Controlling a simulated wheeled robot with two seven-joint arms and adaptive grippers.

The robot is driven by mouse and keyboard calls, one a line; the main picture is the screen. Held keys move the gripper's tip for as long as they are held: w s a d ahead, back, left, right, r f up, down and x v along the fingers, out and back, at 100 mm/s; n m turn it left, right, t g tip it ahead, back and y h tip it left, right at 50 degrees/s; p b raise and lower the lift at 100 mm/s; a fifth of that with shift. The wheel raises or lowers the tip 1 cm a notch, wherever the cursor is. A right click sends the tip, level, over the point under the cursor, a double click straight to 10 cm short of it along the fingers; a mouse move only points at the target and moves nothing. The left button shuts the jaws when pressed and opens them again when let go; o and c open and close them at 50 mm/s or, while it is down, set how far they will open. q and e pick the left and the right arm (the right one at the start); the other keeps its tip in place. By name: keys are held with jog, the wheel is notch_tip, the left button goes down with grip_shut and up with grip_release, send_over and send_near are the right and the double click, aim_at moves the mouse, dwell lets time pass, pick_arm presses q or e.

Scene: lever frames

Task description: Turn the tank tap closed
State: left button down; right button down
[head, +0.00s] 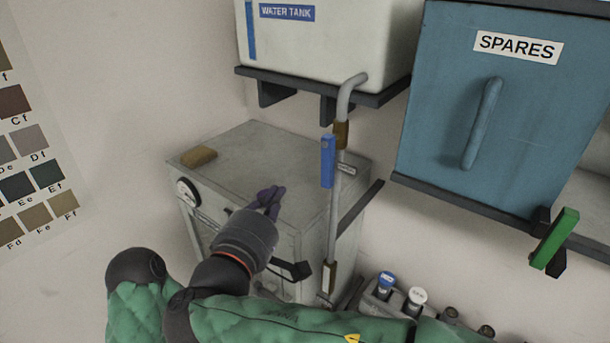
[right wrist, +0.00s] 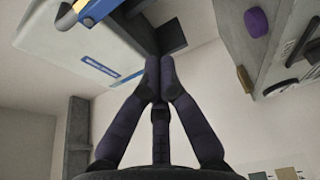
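The tank tap has a blue lever (head: 328,161) beside the brass fitting (head: 341,134) on the pipe under the white water tank (head: 340,35). The lever stands upright, roughly along the pipe. My right gripper (head: 270,200) is left of the pipe and lower than the lever, apart from it. In the right wrist view its fingertips (right wrist: 160,75) meet with nothing visible between them. That view also shows the water tank (right wrist: 75,50) and a blue bar at the top (right wrist: 98,11), probably the tap lever. My left gripper is not in view.
A grey cabinet (head: 255,155) with a dial (head: 187,193) and tan block (head: 199,157) stands below the tank. A blue SPARES cabinet (head: 450,110) and green lever (head: 556,238) are right. Capped bottles (head: 385,282) stand below. The space between gripper and lever looks clear.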

aim_at(328, 162)
jog(key=w+d+p, duration=0.2)
jog(key=w+d, duration=0.4)
jog(key=w, duration=0.1)
dwell(0.5)
jog(key=shift+d, duration=0.1)
